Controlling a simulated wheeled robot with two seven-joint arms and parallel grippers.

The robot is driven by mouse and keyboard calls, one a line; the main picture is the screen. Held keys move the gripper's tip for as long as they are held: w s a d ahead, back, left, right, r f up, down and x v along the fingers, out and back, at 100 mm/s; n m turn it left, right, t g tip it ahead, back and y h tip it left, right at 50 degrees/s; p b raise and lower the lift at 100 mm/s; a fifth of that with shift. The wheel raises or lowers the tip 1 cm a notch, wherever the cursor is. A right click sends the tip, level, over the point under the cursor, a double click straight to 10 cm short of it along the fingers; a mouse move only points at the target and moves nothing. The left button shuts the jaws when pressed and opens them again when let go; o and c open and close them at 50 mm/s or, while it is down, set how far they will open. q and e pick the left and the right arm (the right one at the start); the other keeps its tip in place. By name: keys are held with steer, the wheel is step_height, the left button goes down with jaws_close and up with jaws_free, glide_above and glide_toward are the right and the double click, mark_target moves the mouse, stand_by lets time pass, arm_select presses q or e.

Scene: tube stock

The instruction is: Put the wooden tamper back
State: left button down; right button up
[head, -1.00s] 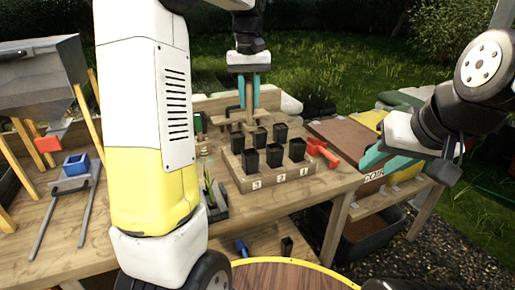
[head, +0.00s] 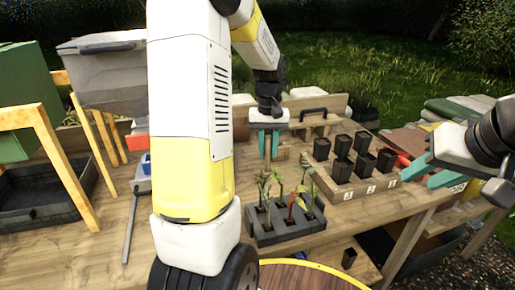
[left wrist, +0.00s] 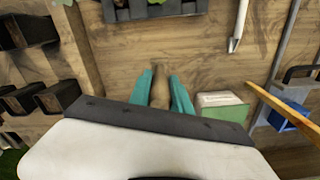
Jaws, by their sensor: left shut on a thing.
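My left gripper (head: 267,142) is shut on the wooden tamper (head: 267,155), which hangs upright below the fingers over the bench. In the left wrist view the tamper (left wrist: 160,92) shows between the teal fingers (left wrist: 161,86), above bare wood. Its lower end is hard to make out, and I cannot tell whether it touches the bench. My right gripper (head: 418,178) is at the right, its teal fingers apart and empty, near the red tool (head: 400,160).
A wooden block (head: 350,191) holds several black pots, right of the tamper. A dark tray (head: 287,235) of seedlings stands in front. A wooden rack (head: 318,119) is behind.

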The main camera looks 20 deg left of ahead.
arm_select(q)
steer(key=w+a+f, duration=0.5)
steer(key=w+a, duration=0.5)
steer(key=w, duration=0.2)
steer(key=shift+a, duration=0.15)
steer(key=shift+f, duration=0.15)
steer(key=c, duration=1.2)
jaws_free()
